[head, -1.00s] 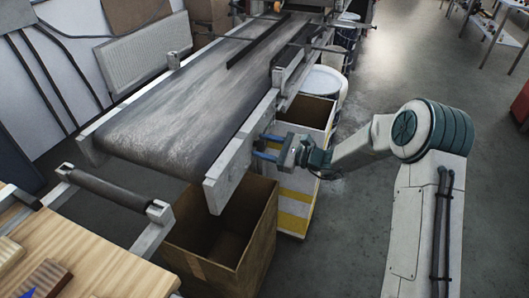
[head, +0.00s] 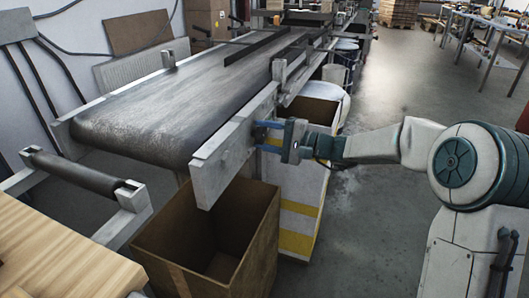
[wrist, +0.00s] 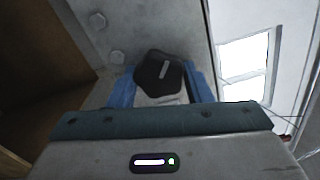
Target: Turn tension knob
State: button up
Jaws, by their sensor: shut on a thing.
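The tension knob (wrist: 160,72) is black and lobed, with a pale line mark on its face that runs nearly upright, tilted slightly right. It sits on the grey side plate (wrist: 95,22) of the conveyor. In the wrist view my gripper (wrist: 162,88) has its blue fingers on either side of the knob, shut on it. In the head view my gripper (head: 268,137) reaches the conveyor's side rail (head: 222,160) from the right; the knob is mostly hidden there by the fingers.
The conveyor belt (head: 170,110) runs away to the back. An open cardboard box (head: 165,250) stands below its near end, and another box with yellow stripes (head: 300,225) stands under my gripper. A wooden table (head: 50,255) is at the lower left. The floor at right is open.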

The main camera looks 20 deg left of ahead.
jog(key=n+b, duration=0.1)
jog(key=b, duration=0.1)
jog(key=n+b, duration=0.1)
jog(key=b, duration=0.1)
jog(key=shift+f+n, duration=0.3)
jog(key=shift+r+n+b, duration=0.1)
jog(key=shift+n+b, duration=0.2)
jog(key=shift+b, duration=0.25)
jog(key=shift+r, duration=0.15)
jog(key=o, duration=1)
jog(key=shift+d+r, duration=0.1)
jog(key=shift+n, duration=0.3)
jog(key=d+p, duration=0.1)
jog(key=d, duration=0.8)
jog(key=s+d+p, duration=0.1)
jog(key=d, duration=0.3)
jog(key=shift+d+p, duration=0.35)
